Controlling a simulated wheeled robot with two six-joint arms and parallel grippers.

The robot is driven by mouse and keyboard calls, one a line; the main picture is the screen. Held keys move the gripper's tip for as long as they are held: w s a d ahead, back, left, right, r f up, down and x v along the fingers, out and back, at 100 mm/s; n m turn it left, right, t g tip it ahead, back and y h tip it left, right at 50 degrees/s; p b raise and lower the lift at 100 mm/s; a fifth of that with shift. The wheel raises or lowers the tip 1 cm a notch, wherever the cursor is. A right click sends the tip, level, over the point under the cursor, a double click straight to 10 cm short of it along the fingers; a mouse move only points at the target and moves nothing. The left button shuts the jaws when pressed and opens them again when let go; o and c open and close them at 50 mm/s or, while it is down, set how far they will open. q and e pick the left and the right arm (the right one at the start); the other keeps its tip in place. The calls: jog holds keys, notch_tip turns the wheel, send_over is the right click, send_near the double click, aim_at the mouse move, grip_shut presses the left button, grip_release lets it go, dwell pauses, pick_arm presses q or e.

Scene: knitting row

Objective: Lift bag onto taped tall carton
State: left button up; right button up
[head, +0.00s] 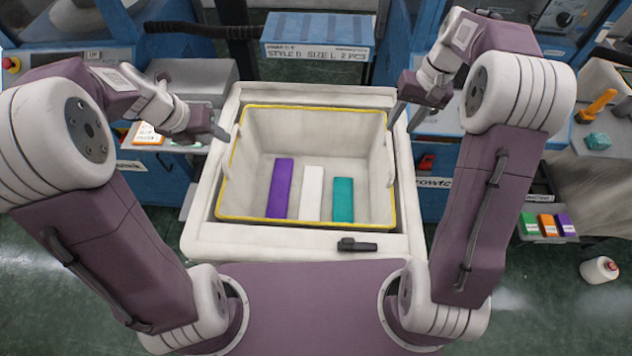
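An open, pale bag-like container with a yellow rim (300,107) sits in a white tray (215,240) in front of me. A purple block (281,188), a white block (312,192) and a teal block (344,200) lie inside it. Pale loops show at its left and right sides. My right gripper (397,113) points down by the upper right corner. I cannot tell whether either touches the bag or how far its fingers are apart. No carton is clearly recognisable as the taped tall one.
A blue box labelled "STYLE D - SIZE L 2 PCS" (318,35) stands behind the tray. A black handle-like item (357,245) is on the tray's front edge. Blue machines flank the back. A small rack (545,238) and a white cone (599,270) are at right.

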aim_at(228, 148)
pick_arm(q)
jog(key=shift+d+f, duration=0.15)
jog(key=shift+f, duration=0.45)
jog(key=shift+d+f, duration=0.15)
jog(key=shift+f, duration=0.45)
pick_arm(e)
jog(key=shift+s+a+f, duration=0.2)
jog(key=shift+s+f, duration=0.05)
jog(key=shift+f, duration=0.35)
jog(key=shift+s+a+f, duration=0.2)
jog(key=shift+f, duration=0.35)
pick_arm(q)
jog(key=x, duration=0.4)
jog(key=shift+f, duration=0.3)
pick_arm(e)
jog(key=f, duration=0.2)
jog(key=a+f, duration=0.1)
jog(key=f, duration=0.1)
jog(key=shift+s+f, duration=0.15)
jog(key=shift+f, duration=0.2)
pick_arm(q)
jog(key=shift+w+d+f, duration=0.15)
jog(key=shift+w+f, duration=0.15)
jog(key=shift+f, duration=0.15)
pick_arm(e)
jog(key=shift+f, duration=0.5)
pick_arm(q)
jog(key=shift+s, duration=0.1)
pick_arm(e)
jog(key=shift+r, duration=0.1)
